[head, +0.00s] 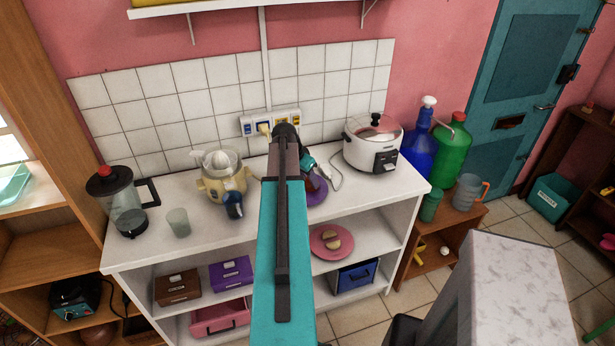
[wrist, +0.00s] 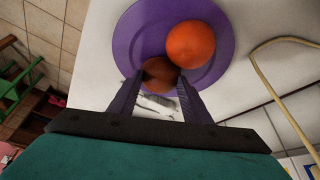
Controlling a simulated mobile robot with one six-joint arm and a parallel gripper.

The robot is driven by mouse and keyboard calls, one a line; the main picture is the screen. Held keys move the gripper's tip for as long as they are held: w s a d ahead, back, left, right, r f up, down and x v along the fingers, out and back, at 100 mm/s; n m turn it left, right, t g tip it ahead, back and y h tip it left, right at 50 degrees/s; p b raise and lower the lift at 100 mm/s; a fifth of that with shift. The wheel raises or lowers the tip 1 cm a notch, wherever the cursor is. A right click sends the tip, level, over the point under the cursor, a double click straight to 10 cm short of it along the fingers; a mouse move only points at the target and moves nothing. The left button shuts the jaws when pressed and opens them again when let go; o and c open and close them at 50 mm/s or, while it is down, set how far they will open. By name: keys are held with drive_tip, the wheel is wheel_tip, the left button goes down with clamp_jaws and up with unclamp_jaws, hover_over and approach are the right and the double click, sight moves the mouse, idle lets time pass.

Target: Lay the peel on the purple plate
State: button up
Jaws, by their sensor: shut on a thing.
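The purple plate (wrist: 128,45) lies on the white counter and fills the upper middle of the wrist view. In the head view the plate (head: 317,194) is mostly hidden behind my arm. My gripper (wrist: 160,80) is shut on a brownish-orange rounded piece (wrist: 160,70), which looks like the peel. The peel is over the near part of the plate; whether it touches the plate I cannot tell. A whole orange (wrist: 193,44) sits on the plate just right of the peel, very close to it.
A rice cooker (head: 372,146) stands right of the plate and a yellow juicer (head: 221,180) left. A pale cord (wrist: 264,98) runs on the counter right of the plate in the wrist view.

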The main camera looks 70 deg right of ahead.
drive_tip(key=shift+f, duration=0.2)
drive_tip(key=o, duration=1)
drive_tip(key=shift+r, duration=0.15)
drive_tip(key=b+v, duration=0.3)
drive_tip(key=v, duration=0.9)
idle(0.7)
